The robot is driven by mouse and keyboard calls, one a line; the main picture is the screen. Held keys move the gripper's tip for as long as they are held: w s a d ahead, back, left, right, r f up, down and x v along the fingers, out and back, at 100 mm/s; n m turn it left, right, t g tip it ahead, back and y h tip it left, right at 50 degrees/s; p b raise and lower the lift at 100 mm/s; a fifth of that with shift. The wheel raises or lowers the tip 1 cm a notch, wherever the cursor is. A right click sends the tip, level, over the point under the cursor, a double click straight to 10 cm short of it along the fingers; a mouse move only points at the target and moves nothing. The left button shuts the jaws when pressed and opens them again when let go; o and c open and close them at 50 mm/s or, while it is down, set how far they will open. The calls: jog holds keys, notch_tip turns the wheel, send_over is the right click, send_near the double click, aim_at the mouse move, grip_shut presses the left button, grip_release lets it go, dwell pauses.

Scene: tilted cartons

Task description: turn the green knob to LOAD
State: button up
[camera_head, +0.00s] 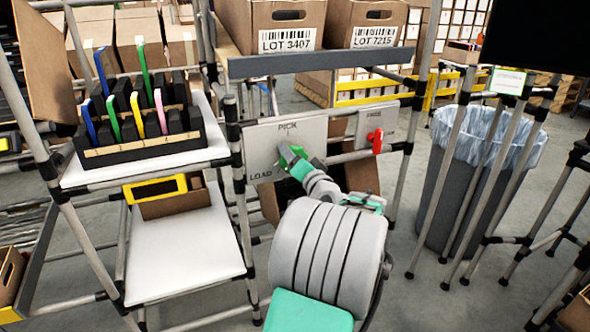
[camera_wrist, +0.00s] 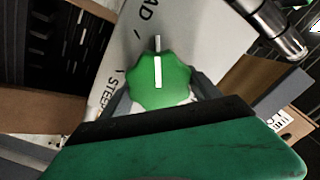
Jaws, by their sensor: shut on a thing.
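The green knob (camera_head: 284,155) sits on a pale panel (camera_head: 315,130) marked PICK at the top and LOAD at the lower left. My gripper (camera_head: 292,160) is at the knob, its fingers shut on it from both sides. In the wrist view the green knob (camera_wrist: 158,88) has a white pointer line running up the picture, toward the side where the letters "AD" show. A short dark tick is just left of the pointer's line. Part of the panel is hidden behind my gripper.
A red knob (camera_head: 375,140) is on a smaller panel to the right. A rack of black bins (camera_head: 140,148) stands left, cartons (camera_head: 285,14) above on a shelf. A lined grey bin (camera_head: 470,180) stands right. Frame posts flank the panel.

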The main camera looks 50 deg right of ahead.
jog(key=n+b, duration=0.1)
jog(key=b, duration=0.1)
jog(key=n+b, duration=0.2)
jog(key=shift+f, duration=0.3)
jog(key=shift+a+r+n+b, duration=0.1)
jog(key=shift+r+n+b, duration=0.1)
jog(key=shift+n+b, duration=0.85)
jog(key=shift+r, duration=0.1)
jog(key=shift+n, duration=0.25)
jog(key=o, duration=1.4)
jog(key=shift+c, duration=0.2)
jog(key=p+v, duration=0.1)
jog(key=v, duration=0.6)
jog(key=shift+s+a, duration=0.2)
jog(key=shift+s, duration=0.1)
jog(key=shift+s, duration=0.1)
